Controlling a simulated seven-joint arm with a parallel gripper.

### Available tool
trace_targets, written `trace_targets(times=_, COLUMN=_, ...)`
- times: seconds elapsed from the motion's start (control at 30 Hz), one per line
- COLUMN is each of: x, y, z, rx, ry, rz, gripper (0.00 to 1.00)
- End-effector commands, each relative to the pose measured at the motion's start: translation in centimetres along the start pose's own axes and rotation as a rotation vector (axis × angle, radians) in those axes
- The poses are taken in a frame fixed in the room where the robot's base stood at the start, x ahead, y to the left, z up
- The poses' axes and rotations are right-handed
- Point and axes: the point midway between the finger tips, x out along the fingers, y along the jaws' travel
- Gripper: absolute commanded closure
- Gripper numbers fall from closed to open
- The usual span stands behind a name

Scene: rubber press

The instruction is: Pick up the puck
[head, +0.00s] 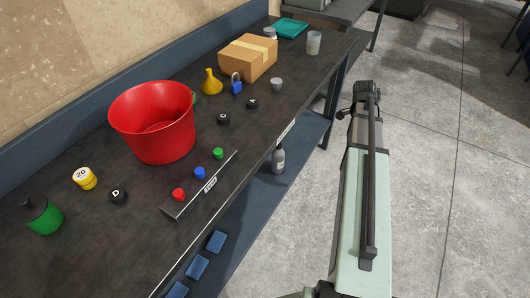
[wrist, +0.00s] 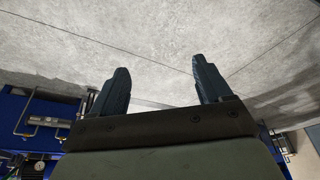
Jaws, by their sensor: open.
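Several small black round pieces that look like pucks lie on the dark bench. One marked "D" (head: 118,196) is at the front left, near the red bucket. Two more lie beyond the bucket: one puck (head: 223,118) with a pale mark I cannot read surely, and another lettered puck (head: 252,103) farther back. I cannot tell which one the task means. My gripper (wrist: 160,68) shows in the wrist view with its two dark fingers apart and nothing between them. It faces bare concrete floor, and no puck shows there. In the head view my arm is right of the bench, away from the pucks.
A red bucket (head: 160,125) stands mid-bench, beside a panel with red, blue and green buttons (head: 200,173).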

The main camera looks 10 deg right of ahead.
Motion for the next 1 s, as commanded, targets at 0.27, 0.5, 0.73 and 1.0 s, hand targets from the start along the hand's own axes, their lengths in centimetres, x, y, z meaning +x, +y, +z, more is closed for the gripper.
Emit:
trace_targets(times=0.27, x=-11.2, y=-4.8, z=10.6, rx=-0.256, ry=-0.126, rz=-0.151, gripper=0.22)
trace_targets(times=0.5, x=-20.2, y=-5.8, z=19.5, rx=-0.485, ry=-0.228, rz=-0.271, gripper=0.22)
trace_targets(times=0.73, x=-29.3, y=-4.5, z=28.4, rx=-0.735, ry=-0.327, rz=-0.392, gripper=0.22)
trace_targets(times=1.0, x=-38.8, y=-0.3, z=38.0, rx=-1.034, ry=-0.427, rz=-0.512, gripper=0.22)
